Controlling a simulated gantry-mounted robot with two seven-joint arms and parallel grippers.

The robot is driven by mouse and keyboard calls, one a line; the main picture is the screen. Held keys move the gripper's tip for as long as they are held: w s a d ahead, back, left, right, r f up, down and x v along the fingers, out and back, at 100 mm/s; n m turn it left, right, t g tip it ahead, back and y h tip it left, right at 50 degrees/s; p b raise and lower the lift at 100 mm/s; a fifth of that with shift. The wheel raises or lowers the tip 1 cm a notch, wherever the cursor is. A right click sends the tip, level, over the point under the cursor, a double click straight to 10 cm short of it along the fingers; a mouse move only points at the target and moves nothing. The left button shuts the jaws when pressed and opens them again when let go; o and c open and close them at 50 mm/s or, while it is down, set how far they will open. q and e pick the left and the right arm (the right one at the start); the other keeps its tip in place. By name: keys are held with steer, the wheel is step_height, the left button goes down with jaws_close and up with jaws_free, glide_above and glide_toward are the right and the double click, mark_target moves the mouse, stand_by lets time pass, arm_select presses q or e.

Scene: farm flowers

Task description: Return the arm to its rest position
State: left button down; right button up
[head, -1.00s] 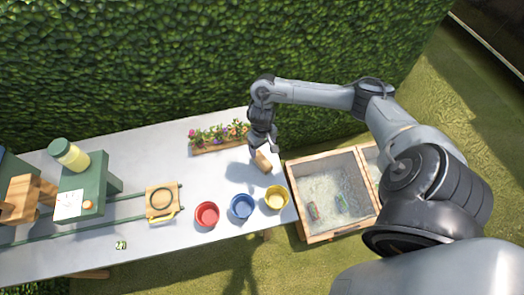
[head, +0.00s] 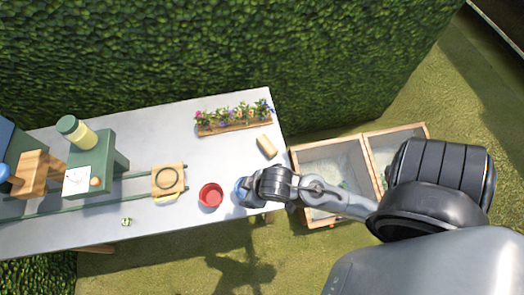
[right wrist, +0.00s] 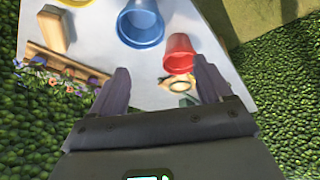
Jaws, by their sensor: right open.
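My right arm comes in from the right in the head view. Its gripper (head: 252,188) is above the table's front right part, over the blue pot (head: 240,190). In the right wrist view the two fingers of my right gripper (right wrist: 163,85) stand wide apart with nothing between them. My left gripper is not in view. The blue pot also shows in the right wrist view (right wrist: 140,22), with the red pot (right wrist: 180,52) beside it. The yellow pot is hidden behind my arm in the head view; part of its rim (right wrist: 72,3) shows in the right wrist view.
A planter with flowers (head: 235,128) and a wooden block (head: 266,146) are on the table (head: 150,140). A wooden sand box (head: 330,150) stands right of it. A green stand (head: 92,165), a jar (head: 76,130) and a wooden ring board (head: 168,181) are left. A hedge stands behind.

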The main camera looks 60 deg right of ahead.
steer(key=s, duration=0.2)
steer(key=s+d+g, duration=0.1)
steer(key=shift+s+r, duration=0.15)
steer(key=shift+r, duration=0.2)
step_height(320, 180, up, 18)
steer(key=p, duration=1.7)
steer(key=shift+f, duration=0.2)
